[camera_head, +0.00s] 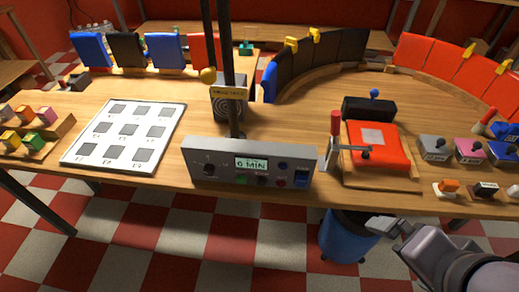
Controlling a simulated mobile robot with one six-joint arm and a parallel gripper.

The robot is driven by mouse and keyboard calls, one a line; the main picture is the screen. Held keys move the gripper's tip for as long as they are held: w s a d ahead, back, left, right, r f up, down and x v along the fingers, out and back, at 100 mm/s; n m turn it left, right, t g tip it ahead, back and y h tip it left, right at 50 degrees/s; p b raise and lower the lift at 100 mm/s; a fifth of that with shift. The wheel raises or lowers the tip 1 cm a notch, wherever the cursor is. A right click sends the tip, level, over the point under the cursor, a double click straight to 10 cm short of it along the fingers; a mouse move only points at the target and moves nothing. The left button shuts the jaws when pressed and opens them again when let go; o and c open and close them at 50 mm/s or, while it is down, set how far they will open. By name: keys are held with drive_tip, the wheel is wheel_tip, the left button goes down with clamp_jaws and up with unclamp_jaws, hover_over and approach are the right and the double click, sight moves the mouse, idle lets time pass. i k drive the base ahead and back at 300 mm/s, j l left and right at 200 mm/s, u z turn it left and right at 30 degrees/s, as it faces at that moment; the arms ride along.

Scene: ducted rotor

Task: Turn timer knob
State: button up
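A grey control box (250,163) stands at the front edge of the wooden table. Its small lit display (251,163) appears to read "0 MIN". A dark round knob (209,168) sits on the left of its front panel, with small markings around it. More small knobs and buttons sit to the right of and below the display. Their labels are too small to read, so I cannot tell for sure which one is the timer knob. My gripper (378,226) is at the lower right, below the table edge, apart from the box. Its fingers are too small to judge.
A white board with dark squares (88,151) lies left of the box. A red clamped plate with a lever (376,158) is on the right. Dark posts and a ringed black box (228,103) stand behind. A blue bin (338,240) is under the table. Floor in front is clear.

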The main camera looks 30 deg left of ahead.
sight(209, 170)
drive_tip(key=u, duration=1.35)
drive_tip(key=j+z, duration=0.25)
drive_tip(key=j, duration=0.3)
drive_tip(key=j+z, duration=0.25)
drive_tip(key=j, duration=0.25)
drive_tip(key=j+z, duration=0.25)
drive_tip(key=j, duration=0.3)
drive_tip(key=k+j+z, duration=0.25)
drive_tip(key=j, duration=0.25)
drive_tip(key=j+z, duration=0.25)
drive_tip(key=j, duration=0.25)
